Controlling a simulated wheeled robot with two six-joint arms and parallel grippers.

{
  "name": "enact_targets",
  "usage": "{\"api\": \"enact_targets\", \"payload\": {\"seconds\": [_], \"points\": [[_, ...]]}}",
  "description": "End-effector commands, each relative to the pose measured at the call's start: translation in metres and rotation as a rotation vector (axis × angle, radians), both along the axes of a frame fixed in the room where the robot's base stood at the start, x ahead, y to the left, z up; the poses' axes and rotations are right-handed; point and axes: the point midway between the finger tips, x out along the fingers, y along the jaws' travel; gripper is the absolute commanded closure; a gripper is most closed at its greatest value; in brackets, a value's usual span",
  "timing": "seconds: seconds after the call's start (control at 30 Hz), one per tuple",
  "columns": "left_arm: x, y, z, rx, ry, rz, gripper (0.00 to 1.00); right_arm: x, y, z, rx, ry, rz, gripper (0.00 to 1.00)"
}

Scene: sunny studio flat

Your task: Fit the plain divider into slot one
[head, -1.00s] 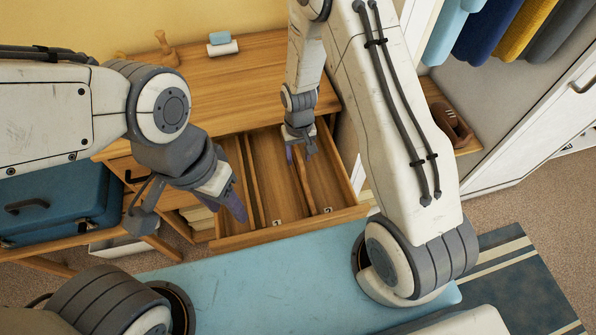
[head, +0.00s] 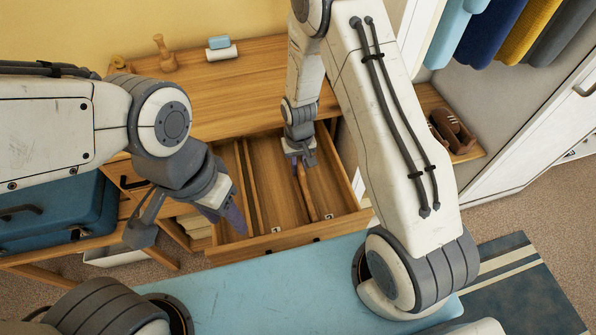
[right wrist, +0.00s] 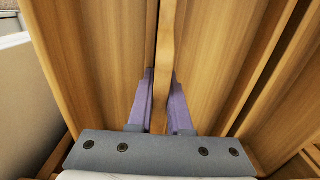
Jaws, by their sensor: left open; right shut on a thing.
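The plain divider is a thin wooden board (head: 308,195) standing on edge inside the open drawer (head: 290,240), running from back to front. My right gripper (head: 301,165) is shut on its rear part. In the right wrist view, the divider (right wrist: 166,50) stands between the two purple finger pads. Two small pale labels mark the drawer front, the left one (head: 277,229) and the right one (head: 329,216); their numbers are too small to read. The divider's front end is close to the right label; whether it sits in a slot I cannot tell. My left gripper (head: 190,224) is open and empty, left of the drawer.
Another wooden strip (head: 252,190) runs along the drawer's left part. The desk top (head: 220,95) holds a wooden figure (head: 164,55) and a blue-and-white item (head: 220,48). A blue case (head: 60,215) is at left. A light blue bench (head: 280,285) lies in front.

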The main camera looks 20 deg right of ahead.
Motion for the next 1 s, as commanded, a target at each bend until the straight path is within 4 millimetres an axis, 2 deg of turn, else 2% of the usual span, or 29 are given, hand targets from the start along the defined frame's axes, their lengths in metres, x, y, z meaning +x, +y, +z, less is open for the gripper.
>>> {"api": "enact_targets", "payload": {"seconds": [0.33,1.0], "points": [[0.0,0.0,0.002,0.0,0.0,0.0,0.5,0.0,0.0,0.003,0.0,-0.001,0.0,1.0],[0.0,0.0,0.02,0.0,0.0,0.0,0.5,0.0,0.0,0.023,0.0,-0.001,0.0,1.0]]}}
